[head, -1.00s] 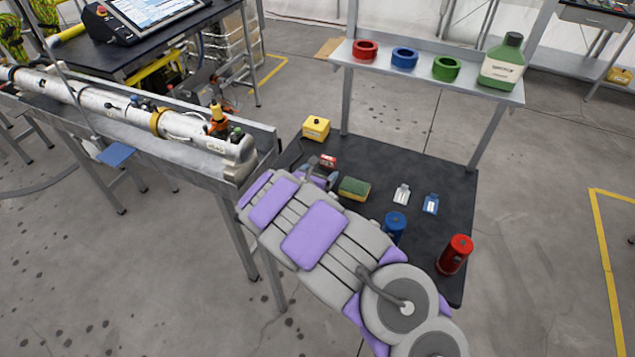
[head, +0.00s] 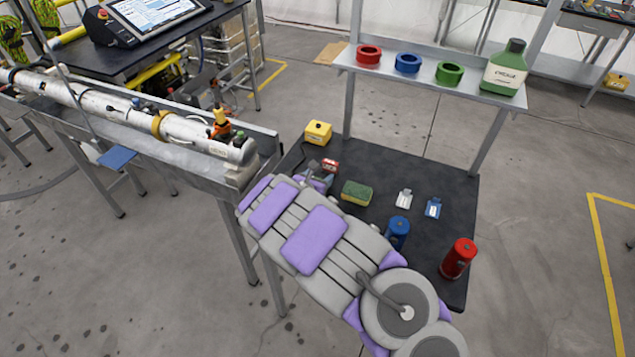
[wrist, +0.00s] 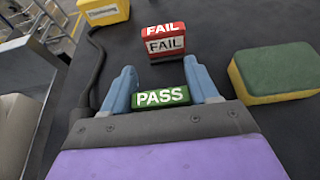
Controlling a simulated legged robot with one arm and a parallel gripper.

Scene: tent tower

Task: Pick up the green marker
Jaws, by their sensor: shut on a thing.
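The green marker (wrist: 161,97), labelled PASS in white, sits between the blue fingers of my gripper (wrist: 162,92) in the wrist view. The gripper is shut on it, with one finger at each side. Behind it, apart from it, stands a red marker (wrist: 164,41) labelled FAIL. In the head view the red marker (head: 330,165) shows on the black table (head: 385,170), just beyond my gripper (head: 320,178). My arm hides the green marker in that view. I cannot tell whether the green marker touches the table.
A green and yellow sponge (head: 356,193) lies to the right of my gripper. A yellow box (head: 318,133) stands at the table's back left. A blue can (head: 397,233) and a red can (head: 459,259) stand near the front. A shelf (head: 400,75) spans the back.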

